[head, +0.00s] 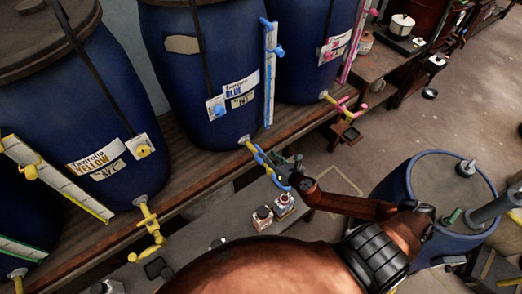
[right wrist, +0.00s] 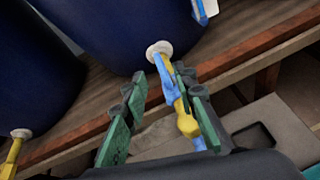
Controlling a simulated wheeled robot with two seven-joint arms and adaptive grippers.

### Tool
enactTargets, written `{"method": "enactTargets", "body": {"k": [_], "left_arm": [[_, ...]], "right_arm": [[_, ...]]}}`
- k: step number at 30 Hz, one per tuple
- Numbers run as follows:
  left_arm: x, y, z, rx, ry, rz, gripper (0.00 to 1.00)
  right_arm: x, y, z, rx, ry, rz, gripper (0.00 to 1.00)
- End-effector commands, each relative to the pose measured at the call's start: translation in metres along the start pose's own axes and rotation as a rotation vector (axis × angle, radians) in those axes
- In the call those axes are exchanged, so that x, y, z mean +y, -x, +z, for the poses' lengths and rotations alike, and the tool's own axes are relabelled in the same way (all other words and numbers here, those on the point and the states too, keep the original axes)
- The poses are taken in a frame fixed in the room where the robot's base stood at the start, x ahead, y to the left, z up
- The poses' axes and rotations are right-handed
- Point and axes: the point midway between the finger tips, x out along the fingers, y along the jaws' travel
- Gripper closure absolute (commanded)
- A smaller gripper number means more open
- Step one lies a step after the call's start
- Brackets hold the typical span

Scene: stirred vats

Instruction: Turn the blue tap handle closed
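The blue tap handle (head: 263,157) is on a tap at the foot of the middle blue vat (head: 215,75), labelled BLUE. In the right wrist view the blue handle (right wrist: 168,88) runs along a yellow tap body (right wrist: 187,124) below a pale round fitting. My right gripper (head: 284,172) is at this tap. In the right wrist view its two green-padded fingers (right wrist: 159,76) are apart, with the tap and handle between them. The handle lies close to the right finger; I cannot tell if they touch. My left gripper is not in view.
Yellow taps (head: 149,232) and a pink tap (head: 341,105) sit on neighbouring vats. A wooden shelf edge (head: 200,186) runs below the vats. Small jars (head: 284,203) stand on a grey surface under the tap. An open-floor blue drum (head: 400,185) stands at the right.

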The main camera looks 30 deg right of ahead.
Motion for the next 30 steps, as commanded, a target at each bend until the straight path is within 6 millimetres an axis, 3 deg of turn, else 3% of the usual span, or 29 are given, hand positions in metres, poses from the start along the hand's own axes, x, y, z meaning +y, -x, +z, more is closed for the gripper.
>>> {"method": "enactTargets", "body": {"k": [3, 6, 19, 30], "left_arm": [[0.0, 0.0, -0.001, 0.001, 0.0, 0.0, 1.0], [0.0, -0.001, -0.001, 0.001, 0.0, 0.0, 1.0], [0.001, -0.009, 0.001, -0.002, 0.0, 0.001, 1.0], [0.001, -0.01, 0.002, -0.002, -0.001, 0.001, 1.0]], "right_arm": [[-0.003, -0.005, -0.004, 0.022, 0.181, 0.046, 0.74], [-0.004, -0.011, -0.007, 0.031, 0.235, 0.059, 0.74], [-0.001, -0.072, -0.01, 0.03, 0.234, 0.059, 0.74], [0.0, -0.084, -0.01, 0.032, 0.233, 0.06, 0.74]]}}
